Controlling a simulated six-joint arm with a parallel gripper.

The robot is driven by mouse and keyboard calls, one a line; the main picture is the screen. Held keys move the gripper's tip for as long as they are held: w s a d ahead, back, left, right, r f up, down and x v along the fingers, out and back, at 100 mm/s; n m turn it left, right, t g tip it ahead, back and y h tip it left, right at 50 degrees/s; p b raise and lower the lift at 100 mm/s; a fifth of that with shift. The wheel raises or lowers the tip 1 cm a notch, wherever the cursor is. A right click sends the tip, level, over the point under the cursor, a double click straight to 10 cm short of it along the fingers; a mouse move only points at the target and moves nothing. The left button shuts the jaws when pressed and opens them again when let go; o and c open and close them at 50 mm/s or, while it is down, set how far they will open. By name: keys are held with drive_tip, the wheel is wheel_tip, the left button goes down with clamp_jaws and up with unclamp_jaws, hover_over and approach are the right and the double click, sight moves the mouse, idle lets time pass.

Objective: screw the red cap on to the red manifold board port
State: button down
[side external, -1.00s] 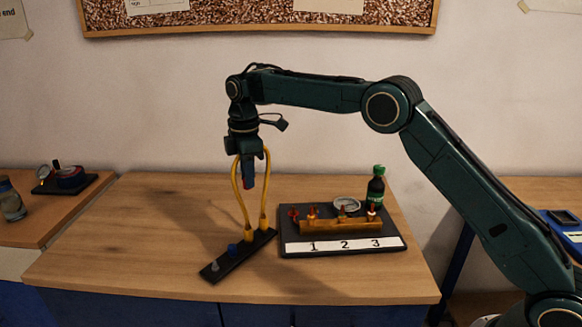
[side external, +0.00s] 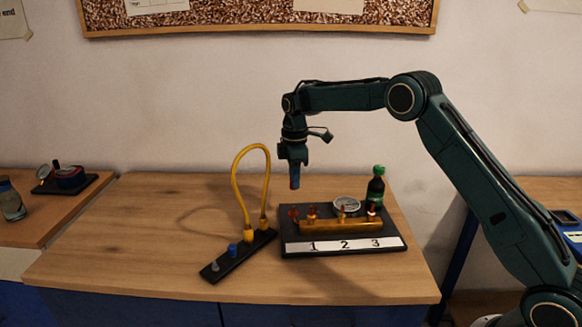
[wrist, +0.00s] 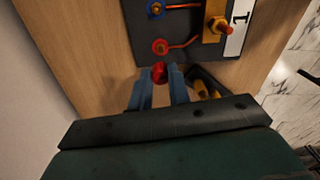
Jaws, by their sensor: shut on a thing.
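My gripper (side external: 294,184) points down and is shut on the red cap (wrist: 160,77), which shows between the blue fingertips in the wrist view (wrist: 159,82). In the side view the cap is mostly hidden by the fingers. The red port (wrist: 160,46) is a red ring on the dark manifold board (side external: 300,251), at the board's left end in the side view (side external: 293,213). The gripper hangs above the board's left end, with a clear gap below it. In the wrist view the port lies just beyond the cap, apart from it.
A brass manifold (side external: 340,225) with numbers 1, 2 and 3 and a round gauge (side external: 346,205) are on the board. A green bottle (side external: 377,187) stands at its back right. A dark strip (side external: 222,266) with a looped yellow hose (side external: 236,187) stands left. A blue port (wrist: 155,8) neighbours the red one.

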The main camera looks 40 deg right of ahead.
drive_tip(key=shift+f, duration=0.2)
hover_over(295, 211)
drive_tip(key=shift+w+f, duration=0.15)
drive_tip(key=shift+f, duration=2.25)
drive_tip(key=shift+f, duration=1.4)
idle(1.0)
drive_tip(key=m, duration=0.3)
drive_tip(key=shift+m, duration=1.1)
drive_tip(key=shift+m, duration=0.3)
drive_tip(key=shift+m, duration=1.1)
drive_tip(key=shift+d+m, duration=0.15)
drive_tip(key=shift+m, duration=1.05)
